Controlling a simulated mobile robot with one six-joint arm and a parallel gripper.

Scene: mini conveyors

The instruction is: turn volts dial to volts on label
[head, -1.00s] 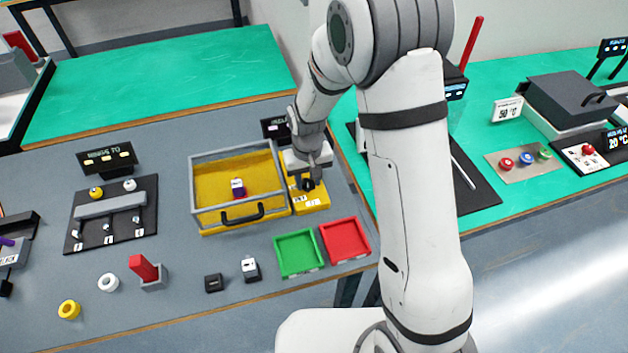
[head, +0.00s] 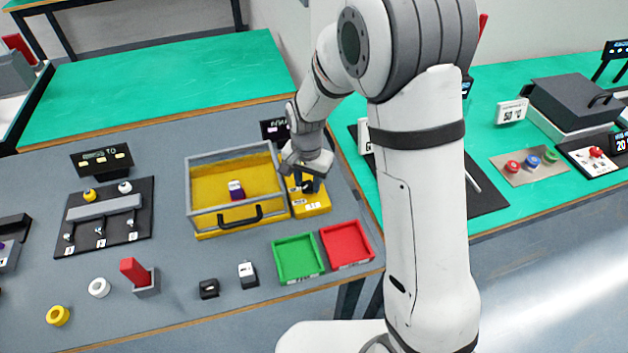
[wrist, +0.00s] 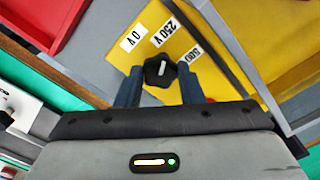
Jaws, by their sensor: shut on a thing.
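The volts dial is a black lobed knob (wrist: 159,70) with a white pointer mark, on top of a yellow box (head: 312,203). In the wrist view, labels 0 V (wrist: 131,38), 250 V (wrist: 165,33) and a partly hidden 500 (wrist: 195,53) stand around it. My gripper (wrist: 161,88) is shut on the knob, one finger on each side. The white mark points roughly toward the 250 V side; its exact angle is hard to tell. A purple item with a white label (head: 236,190) sits in the yellow drawer box. A dark display (head: 274,130) behind is partly hidden and unreadable.
The clear-walled yellow drawer box (head: 190,205) adjoins the dial box on the left. Green (head: 298,258) and red (head: 346,243) trays lie in front. A switch panel (head: 82,238) stands further left. My arm hides part of the right side.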

